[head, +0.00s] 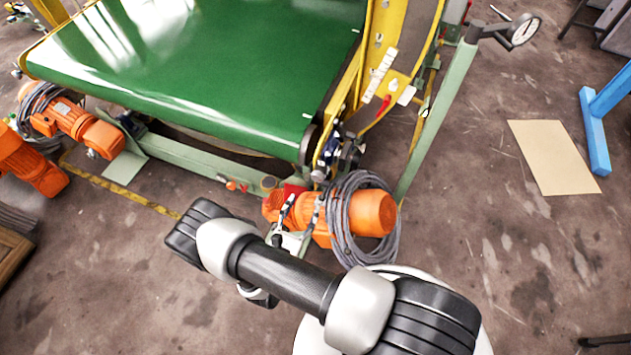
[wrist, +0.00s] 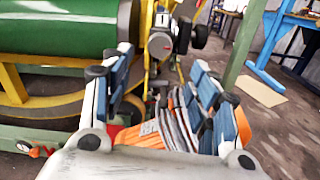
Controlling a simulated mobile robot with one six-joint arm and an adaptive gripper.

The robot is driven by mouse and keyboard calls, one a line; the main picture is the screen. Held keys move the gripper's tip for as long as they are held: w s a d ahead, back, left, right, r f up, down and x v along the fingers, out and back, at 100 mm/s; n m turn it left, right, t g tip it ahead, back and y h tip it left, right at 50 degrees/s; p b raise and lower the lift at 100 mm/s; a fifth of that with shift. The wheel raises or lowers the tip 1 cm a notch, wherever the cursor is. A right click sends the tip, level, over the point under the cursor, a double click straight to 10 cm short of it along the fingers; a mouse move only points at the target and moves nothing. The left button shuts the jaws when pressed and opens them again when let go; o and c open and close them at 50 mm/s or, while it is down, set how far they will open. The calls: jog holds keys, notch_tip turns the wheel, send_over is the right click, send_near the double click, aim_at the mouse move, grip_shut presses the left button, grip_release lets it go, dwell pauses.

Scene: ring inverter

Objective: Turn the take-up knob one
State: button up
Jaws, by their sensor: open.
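My gripper (wrist: 162,60) is open in the wrist view, its two blue-padded fingers spread apart with nothing held between them. In the head view my gripper (head: 299,217) shows partly past my arm, by the conveyor's near right corner. A black knob-like part (wrist: 200,36) sits beside a grey round fitting (wrist: 160,43) at the roller end, beyond the fingertips in the wrist view. Dark fittings (head: 350,156) show at the same corner in the head view. I cannot tell for sure which part is take-up knob one. The fingers look apart from these fittings.
An orange motor (head: 372,212) with a coiled grey cable (head: 348,238) lies close under my gripper. The green belt (head: 200,70) and yellow frame (head: 350,85) stand beyond. Floor to the right is mostly clear.

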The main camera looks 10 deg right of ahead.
aim_at(316, 179)
jog(key=b+x, duration=0.1)
jog(key=x, duration=0.9)
jog(key=shift+w+d+b, duration=0.2)
jog(key=shift+w+b, duration=0.05)
jog(key=shift+b, duration=0.15)
jog(key=shift+c, duration=0.5)
jog(key=c, duration=1)
